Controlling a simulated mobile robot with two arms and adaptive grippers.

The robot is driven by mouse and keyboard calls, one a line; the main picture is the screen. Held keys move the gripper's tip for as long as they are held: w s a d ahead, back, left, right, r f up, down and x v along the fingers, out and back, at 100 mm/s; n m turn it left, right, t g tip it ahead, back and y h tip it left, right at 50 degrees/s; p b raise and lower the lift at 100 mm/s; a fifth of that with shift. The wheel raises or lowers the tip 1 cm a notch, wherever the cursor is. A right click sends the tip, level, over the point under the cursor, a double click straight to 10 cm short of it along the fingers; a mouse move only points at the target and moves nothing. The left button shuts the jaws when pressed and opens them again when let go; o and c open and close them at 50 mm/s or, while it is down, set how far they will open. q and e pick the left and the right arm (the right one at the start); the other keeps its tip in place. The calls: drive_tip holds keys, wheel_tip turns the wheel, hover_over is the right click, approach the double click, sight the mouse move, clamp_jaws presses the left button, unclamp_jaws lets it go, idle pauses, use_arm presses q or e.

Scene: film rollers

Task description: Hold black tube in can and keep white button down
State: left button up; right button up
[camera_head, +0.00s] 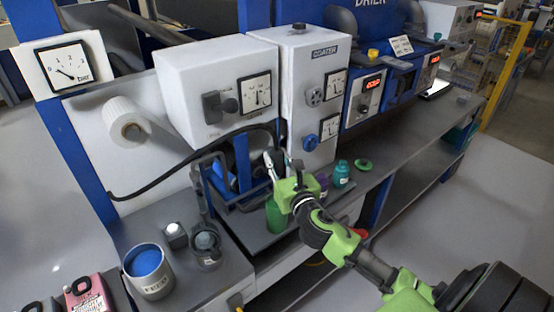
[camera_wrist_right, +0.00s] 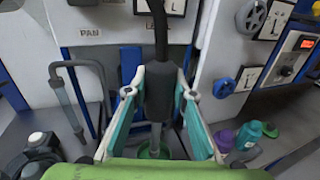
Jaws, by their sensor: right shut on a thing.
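My right gripper (camera_head: 270,165) is above the green can (camera_head: 275,216) at the coater. In the right wrist view, its fingers (camera_wrist_right: 160,92) are shut on the black tube (camera_wrist_right: 159,30), gripping its thick dark sleeve. The tube runs upward, and a thin grey end points down at the green can (camera_wrist_right: 152,150). My gripper body hides part of the can, so I cannot tell how deep the end sits. A small box with a white button (camera_head: 172,228) stands left of the can, with nothing seen pressing it. My left gripper is in neither view.
A grey can marked FEED (camera_head: 150,288) with blue contents stands at front left, near a dark round fixture (camera_head: 207,248). A teal bottle (camera_head: 342,174) and a green lid (camera_head: 363,165) are to the right. The grey bench (camera_head: 415,135) is mostly clear farther right.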

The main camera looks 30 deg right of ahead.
drive_tip(key=shift+f+b, duration=4.25)
drive_tip(key=shift+f, duration=1.55)
